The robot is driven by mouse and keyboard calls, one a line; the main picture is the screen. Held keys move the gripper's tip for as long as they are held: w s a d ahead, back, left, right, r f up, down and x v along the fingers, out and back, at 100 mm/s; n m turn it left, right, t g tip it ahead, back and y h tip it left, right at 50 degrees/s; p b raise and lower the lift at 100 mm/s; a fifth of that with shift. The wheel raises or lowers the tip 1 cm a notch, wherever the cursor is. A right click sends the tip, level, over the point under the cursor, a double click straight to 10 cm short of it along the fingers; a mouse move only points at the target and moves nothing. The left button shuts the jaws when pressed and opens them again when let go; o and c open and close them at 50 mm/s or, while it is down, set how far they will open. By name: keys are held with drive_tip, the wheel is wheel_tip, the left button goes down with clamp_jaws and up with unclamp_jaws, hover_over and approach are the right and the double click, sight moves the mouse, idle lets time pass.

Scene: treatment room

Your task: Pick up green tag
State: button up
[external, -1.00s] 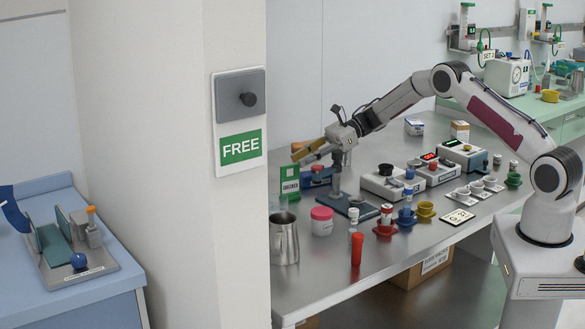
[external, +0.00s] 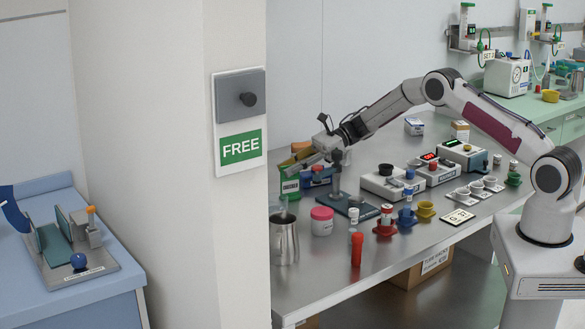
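The green tag (external: 290,186), with a white label strip, stands upright at the far left of the visible bench, beside the pillar edge. My gripper (external: 290,163) reaches down-left from the arm, and its yellow-tipped fingers are over the tag's upper part, covering it from this view. I cannot tell whether the fingers touch the tag or how far apart they are.
A metal jug (external: 284,240) and a pink-lidded jar (external: 322,221) stand in front of the tag. A stand with a grey post (external: 337,180) is close right of my gripper. Cups, tubes and devices fill the bench (external: 400,262) to the right. The pillar (external: 236,260) hides the bench's left end.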

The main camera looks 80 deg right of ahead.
idle(0.4)
clamp_jaws()
drive_tip(key=shift+r, duration=0.1)
drive_tip(key=shift+r, duration=4.95)
